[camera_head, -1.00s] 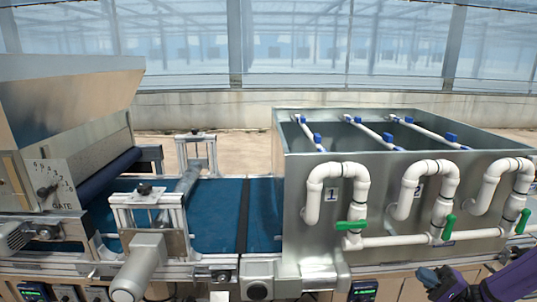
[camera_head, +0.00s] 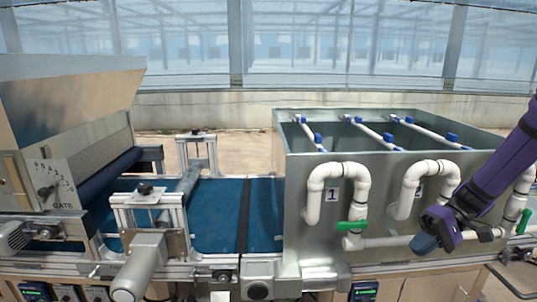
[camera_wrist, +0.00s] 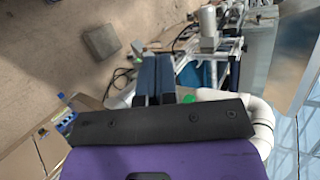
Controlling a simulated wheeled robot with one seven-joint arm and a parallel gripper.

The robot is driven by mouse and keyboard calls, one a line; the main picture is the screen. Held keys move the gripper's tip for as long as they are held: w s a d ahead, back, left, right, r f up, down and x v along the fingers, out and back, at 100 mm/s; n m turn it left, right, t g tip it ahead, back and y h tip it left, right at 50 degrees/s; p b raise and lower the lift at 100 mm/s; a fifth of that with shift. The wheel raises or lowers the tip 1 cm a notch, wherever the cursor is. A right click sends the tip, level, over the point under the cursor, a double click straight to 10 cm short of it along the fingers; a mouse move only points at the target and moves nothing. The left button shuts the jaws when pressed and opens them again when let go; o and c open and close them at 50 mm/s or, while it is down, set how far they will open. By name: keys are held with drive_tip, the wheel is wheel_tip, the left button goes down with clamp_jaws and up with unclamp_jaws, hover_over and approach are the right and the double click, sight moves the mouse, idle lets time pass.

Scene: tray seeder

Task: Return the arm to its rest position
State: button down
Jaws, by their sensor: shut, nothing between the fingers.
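My purple arm reaches in from the right edge of the head view and slants down to the left. My gripper (camera_head: 424,244) is at its lower end, in front of the metal water tank (camera_head: 390,228) and its white pipes (camera_head: 409,190). In the wrist view my gripper (camera_wrist: 157,75) shows two dark fingers side by side, shut with nothing between them. The middle valve and part of the lower pipe are hidden behind the arm.
A green valve handle (camera_head: 352,226) is left of my gripper. The blue conveyor belt (camera_head: 216,225) and roller frame (camera_head: 150,215) lie further left, beside the hopper (camera_head: 70,95). In the wrist view, a grey block (camera_wrist: 101,40) lies on the floor.

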drive_tip(key=s+a+r+t+h, duration=0.2)
drive_tip(key=s+r+t+h, duration=0.2)
drive_tip(key=s+r, duration=0.5)
drive_tip(key=s+a+r+t+h, duration=0.2)
drive_tip(key=s+r+t+h, duration=0.3)
drive_tip(key=s+r+h, duration=0.2)
wheel_tip(320, 180, up, 4)
drive_tip(key=shift+s+r+m+t, duration=0.2)
drive_tip(key=shift+s+m+t, duration=0.15)
drive_tip(key=shift+s, duration=0.8)
